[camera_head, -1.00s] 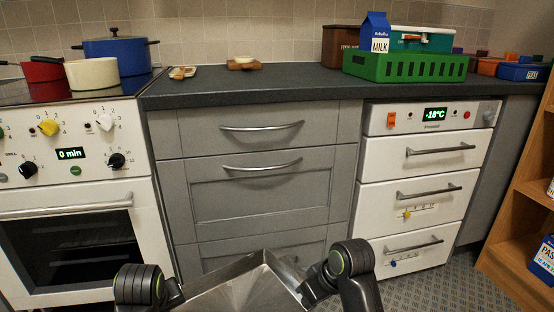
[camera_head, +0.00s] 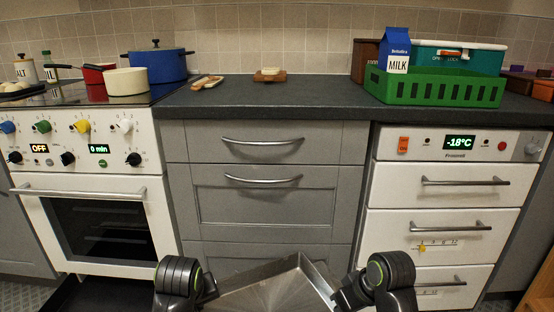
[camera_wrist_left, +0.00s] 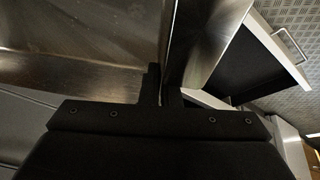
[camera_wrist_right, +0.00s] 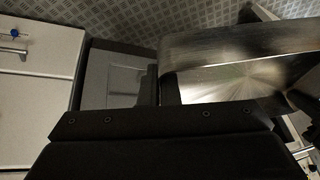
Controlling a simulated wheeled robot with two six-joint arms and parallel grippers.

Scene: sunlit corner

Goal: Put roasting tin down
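The roasting tin (camera_head: 275,288) is a shiny metal pan low in the head view, held in front of the grey drawers, its near part cut off by the frame. My left gripper (camera_head: 208,291) is at its left side; the left wrist view shows the fingers (camera_wrist_left: 172,92) shut on the tin's wall. My right gripper (camera_head: 341,294) is at its right side; in the right wrist view the fingers (camera_wrist_right: 158,88) close on the tin's wall (camera_wrist_right: 235,45). The tin looks empty and somewhat tilted.
The dark worktop (camera_head: 300,97) is clear along its middle front. Pots (camera_head: 125,81) stand on the hob. A drawer below the oven (camera_head: 100,293) is open.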

